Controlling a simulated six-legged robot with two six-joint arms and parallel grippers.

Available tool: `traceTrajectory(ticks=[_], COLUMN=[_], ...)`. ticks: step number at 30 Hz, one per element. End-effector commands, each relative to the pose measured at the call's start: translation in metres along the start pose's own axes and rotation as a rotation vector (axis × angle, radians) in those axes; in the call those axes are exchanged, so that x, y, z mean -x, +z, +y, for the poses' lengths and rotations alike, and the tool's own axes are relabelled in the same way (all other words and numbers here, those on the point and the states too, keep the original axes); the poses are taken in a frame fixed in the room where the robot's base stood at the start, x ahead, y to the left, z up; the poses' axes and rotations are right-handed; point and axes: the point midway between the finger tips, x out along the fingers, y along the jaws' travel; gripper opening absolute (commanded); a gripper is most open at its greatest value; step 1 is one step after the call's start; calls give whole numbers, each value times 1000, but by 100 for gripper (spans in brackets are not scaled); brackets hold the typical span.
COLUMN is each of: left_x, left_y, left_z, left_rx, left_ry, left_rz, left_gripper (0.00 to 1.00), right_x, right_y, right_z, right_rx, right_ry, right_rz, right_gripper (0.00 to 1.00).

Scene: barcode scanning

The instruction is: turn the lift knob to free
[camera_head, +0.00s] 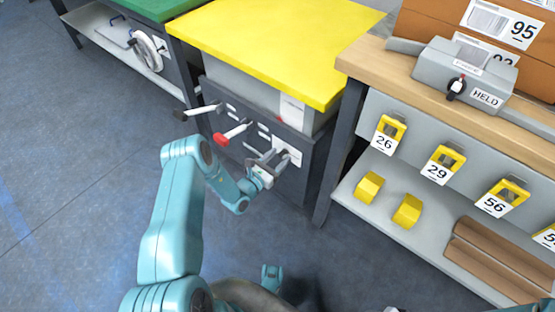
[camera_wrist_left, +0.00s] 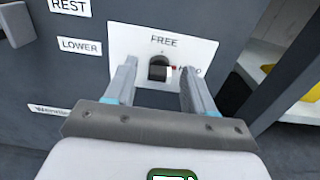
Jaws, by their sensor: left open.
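The lift knob (camera_wrist_left: 157,68) is a small dark knob on a white plate (camera_wrist_left: 200,48) marked FREE at the top; a second label at the right is partly hidden by a finger. A red mark sits just right of the knob. The plate also shows on the dark cabinet front under the yellow top in the head view (camera_head: 290,152). My left gripper (camera_head: 269,161) is open in front of the plate. In the left wrist view its fingers (camera_wrist_left: 160,78) stand either side of the knob, with visible gaps. Contact is not visible.
A red-handled lever (camera_head: 232,134) and a black-handled lever (camera_head: 198,110) stick out left of my gripper. REST (camera_wrist_left: 70,6) and LOWER (camera_wrist_left: 80,46) labels are on the panel. A wooden-topped shelf bench (camera_head: 440,85) stands to the right. The floor at left is clear.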

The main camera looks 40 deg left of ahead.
Motion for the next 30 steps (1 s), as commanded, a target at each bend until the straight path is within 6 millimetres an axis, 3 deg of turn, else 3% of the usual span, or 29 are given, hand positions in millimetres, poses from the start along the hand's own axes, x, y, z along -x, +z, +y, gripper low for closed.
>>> traceTrajectory(ticks=[2, 7, 20, 30], left_x=[0, 0, 1, 1], left_y=[0, 0, -1, -1], left_z=[0, 0, 1, 2], left_rx=[0, 0, 72, 341], left_ry=[0, 0, 1, 1], left_rz=[0, 0, 1, 2], left_gripper=[54, 0, 0, 0], right_x=[0, 0, 0, -1], right_y=[0, 0, 0, 0], right_z=[0, 0, 0, 1], right_rx=[0, 0, 0, 0], right_ry=[0, 0, 0, 0], right_rz=[0, 0, 0, 0], right_gripper=[34, 34, 34, 34])
